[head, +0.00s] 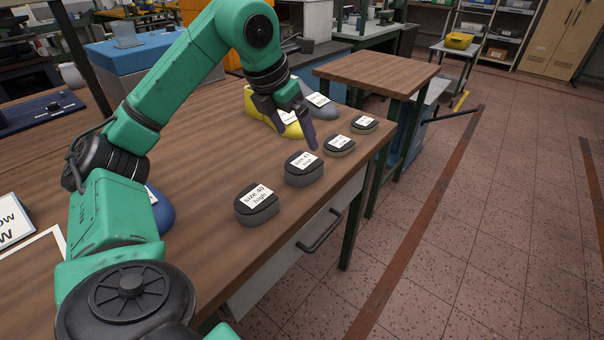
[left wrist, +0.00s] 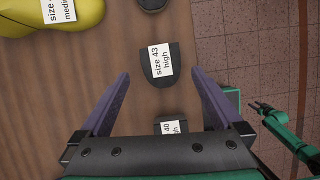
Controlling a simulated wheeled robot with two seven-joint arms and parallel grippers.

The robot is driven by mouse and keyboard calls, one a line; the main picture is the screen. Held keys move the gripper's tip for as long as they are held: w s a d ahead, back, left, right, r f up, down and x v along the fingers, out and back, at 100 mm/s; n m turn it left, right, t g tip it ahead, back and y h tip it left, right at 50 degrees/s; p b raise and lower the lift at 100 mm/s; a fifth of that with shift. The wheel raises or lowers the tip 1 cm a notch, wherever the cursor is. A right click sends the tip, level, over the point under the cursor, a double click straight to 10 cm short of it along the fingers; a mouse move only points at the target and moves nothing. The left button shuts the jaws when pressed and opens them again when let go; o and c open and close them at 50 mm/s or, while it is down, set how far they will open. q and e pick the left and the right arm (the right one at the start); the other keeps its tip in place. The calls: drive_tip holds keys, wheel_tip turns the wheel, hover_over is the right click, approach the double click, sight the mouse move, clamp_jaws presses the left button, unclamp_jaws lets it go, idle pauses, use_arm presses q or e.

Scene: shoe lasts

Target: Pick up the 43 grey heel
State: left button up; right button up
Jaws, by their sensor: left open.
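The size 43 high heel (head: 304,168) is a dark grey block with a white label, on the wooden table near its right edge. It also shows in the left wrist view (left wrist: 149,73), with its label readable. My left gripper (head: 293,134) is open and empty. In the head view it is above the table, just behind the heel. In the left wrist view its fingers (left wrist: 160,75) show left and right of the heel, apart from it. My right gripper (left wrist: 263,109) is small at the right of the left wrist view, beyond the table; its opening is unclear.
The size 40 high heel (head: 257,205) stands nearer, and two smaller heels (head: 339,146) (head: 364,124) stand farther back in the row. A yellow shoe last (head: 256,103) and a grey-blue last (head: 321,112) lie behind the gripper. A blue last (head: 160,210) is partly hidden by my arm.

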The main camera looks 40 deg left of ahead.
sight(306, 159)
use_arm(q)
drive_tip(key=x, duration=1)
drive_tip(key=shift+s+b, duration=0.15)
drive_tip(key=shift+b, duration=0.2)
drive_tip(key=c, duration=1.2)
